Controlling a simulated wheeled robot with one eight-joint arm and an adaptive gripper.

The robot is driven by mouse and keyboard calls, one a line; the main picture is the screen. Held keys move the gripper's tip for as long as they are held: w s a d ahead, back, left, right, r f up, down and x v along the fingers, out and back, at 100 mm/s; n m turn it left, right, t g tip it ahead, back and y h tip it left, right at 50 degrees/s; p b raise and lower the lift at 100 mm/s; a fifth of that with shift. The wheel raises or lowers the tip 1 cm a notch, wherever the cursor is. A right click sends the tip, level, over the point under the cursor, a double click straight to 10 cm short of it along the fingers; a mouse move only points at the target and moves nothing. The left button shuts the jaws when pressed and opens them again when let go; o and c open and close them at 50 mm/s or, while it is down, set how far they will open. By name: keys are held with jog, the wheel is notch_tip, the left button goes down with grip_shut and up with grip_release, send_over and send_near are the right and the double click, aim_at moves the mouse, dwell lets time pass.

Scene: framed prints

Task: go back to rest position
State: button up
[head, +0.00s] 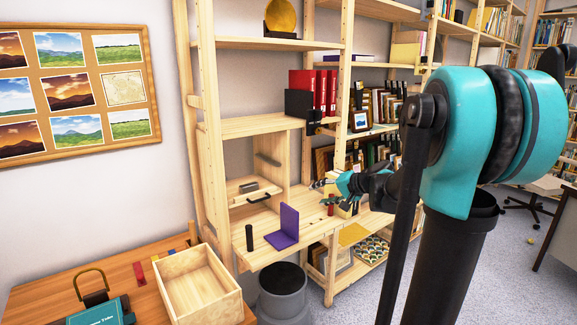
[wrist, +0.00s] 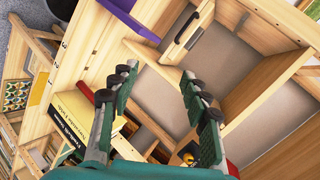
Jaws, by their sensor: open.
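My gripper (head: 318,184) is in front of the wooden shelf unit (head: 260,128), above its desk-height board, at the far end of my teal and black arm. In the wrist view my gripper (wrist: 152,84) shows two green fingers with dark pads set well apart. Nothing is held between them; pale wood and a shelf compartment show behind the gap. The arm reaches out from my body, and its near links cover part of the right side of the head view.
A purple bookend (head: 285,226) and a black cylinder (head: 249,238) stand on the board left of my gripper. Red binders (head: 309,88) stand above. An empty wooden box (head: 197,281) sits on the table at lower left. Open floor (head: 395,262) shows to the right.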

jog(key=s+d+f+n+g+h, duration=0.1)
jog(key=s+d+f+h, duration=0.1)
jog(key=s+f, duration=0.4)
jog(key=s+d+f+n+g+h, duration=0.2)
jog(key=s+f, duration=0.5)
jog(key=s, duration=0.6)
jog(key=s+d+f+n+g+h, duration=0.1)
jog(key=s+d+f+n+h, duration=0.1)
jog(key=s+f+h, duration=0.2)
jog(key=s+f, duration=0.3)
jog(key=s, duration=0.3)
jog(key=shift+d+f+g, duration=0.25)
jog(key=shift+d+g, duration=0.05)
